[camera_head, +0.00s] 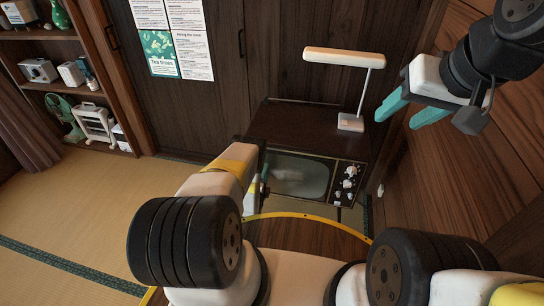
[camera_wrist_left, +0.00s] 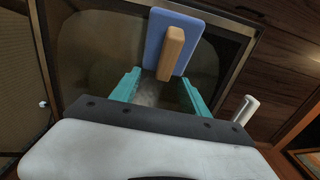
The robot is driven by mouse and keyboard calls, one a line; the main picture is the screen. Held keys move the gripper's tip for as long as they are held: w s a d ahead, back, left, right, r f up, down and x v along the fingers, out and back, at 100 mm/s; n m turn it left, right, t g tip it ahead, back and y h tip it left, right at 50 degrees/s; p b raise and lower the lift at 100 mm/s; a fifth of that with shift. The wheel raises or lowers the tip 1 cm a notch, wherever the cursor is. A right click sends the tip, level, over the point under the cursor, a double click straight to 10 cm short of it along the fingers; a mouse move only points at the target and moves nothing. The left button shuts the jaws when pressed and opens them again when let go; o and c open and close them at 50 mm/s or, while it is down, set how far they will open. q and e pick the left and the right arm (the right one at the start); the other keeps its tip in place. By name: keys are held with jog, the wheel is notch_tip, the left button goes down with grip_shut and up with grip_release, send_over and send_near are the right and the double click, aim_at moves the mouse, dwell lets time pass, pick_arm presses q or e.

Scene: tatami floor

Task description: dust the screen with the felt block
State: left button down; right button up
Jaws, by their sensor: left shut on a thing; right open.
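The screen (camera_head: 305,182) is the dark glass front of an old television set (camera_head: 300,130), with a pale grey smudge on the glass. In the left wrist view the screen (camera_wrist_left: 95,45) fills the background, and a grey smudge shows between the fingers. My left gripper (camera_wrist_left: 160,76) has its teal fingers on either side of the felt block (camera_wrist_left: 158,38), a blue pad with a wooden handle, and holds it in front of the screen. Contact with the glass cannot be told. In the head view my left arm hides the block. My right gripper (camera_head: 410,112) is open and empty, right of the set.
A white lamp (camera_head: 350,122) stands on top of the set at the right. Knobs (camera_head: 348,183) sit right of the screen. A wooden wall (camera_head: 470,180) is close on the right. Shelves (camera_head: 75,90) stand at the far left, with clear tatami floor (camera_head: 80,210) before them.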

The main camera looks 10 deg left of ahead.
pick_arm(q)
jog(key=shift+w+a, duration=0.2)
jog(key=shift+a, duration=3.9)
jog(key=w+a, duration=0.1)
jog(key=a, duration=0.8)
jog(key=shift+a, duration=0.1)
jog(key=shift+s+a, duration=0.1)
jog(key=shift+s, duration=2.85)
jog(key=shift+s, duration=0.1)
jog(key=s, duration=0.2)
jog(key=shift+s, duration=0.4)
